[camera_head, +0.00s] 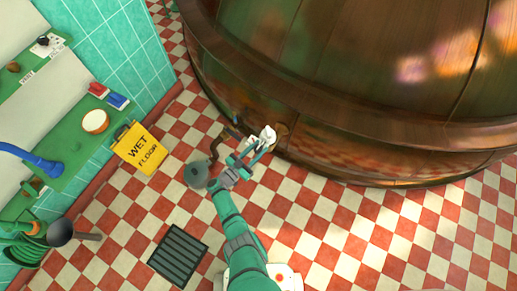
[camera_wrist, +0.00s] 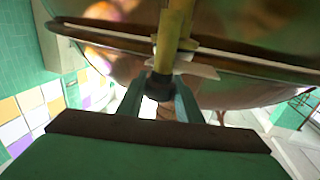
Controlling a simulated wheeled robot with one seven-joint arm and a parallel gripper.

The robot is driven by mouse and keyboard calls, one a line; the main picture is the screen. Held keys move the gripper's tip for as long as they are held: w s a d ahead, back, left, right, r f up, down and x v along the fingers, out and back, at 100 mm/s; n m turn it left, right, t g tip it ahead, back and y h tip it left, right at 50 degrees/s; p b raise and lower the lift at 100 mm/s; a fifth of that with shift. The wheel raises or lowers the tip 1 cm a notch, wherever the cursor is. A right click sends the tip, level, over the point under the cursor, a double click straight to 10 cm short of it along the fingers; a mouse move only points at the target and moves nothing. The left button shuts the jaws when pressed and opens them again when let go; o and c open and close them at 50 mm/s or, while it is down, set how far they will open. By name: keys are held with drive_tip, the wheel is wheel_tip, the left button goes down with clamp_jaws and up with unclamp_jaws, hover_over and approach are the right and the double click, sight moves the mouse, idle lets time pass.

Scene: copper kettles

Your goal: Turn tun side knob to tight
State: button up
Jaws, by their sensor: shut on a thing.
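The big copper tun (camera_head: 370,110) fills the upper right of the head view, and its curved side (camera_wrist: 240,60) spans the top of the wrist view. My gripper (camera_head: 252,152) reaches up to the tun's lower edge. In the wrist view my two fingers (camera_wrist: 160,95) are closed around a dark knob-like piece (camera_wrist: 161,84), which I take for the side knob. A yellowish bar (camera_wrist: 173,35) runs up from it, and pale pieces lie behind it. A white fitting (camera_head: 267,135) shows just past my fingers in the head view. Any tight marking cannot be made out.
A yellow wet-floor sign (camera_head: 139,148) stands left, near the green tiled wall (camera_head: 115,40). A grey round object (camera_head: 197,175) with a bent brown pipe is close to my wrist. A dark floor drain (camera_head: 178,254) lies below. Checkered floor to the right is clear.

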idle(0.3)
drive_tip(key=o, duration=1)
drive_tip(key=shift+o, duration=0.2)
drive_tip(key=v, duration=1.1)
drive_tip(key=shift+d, duration=0.1)
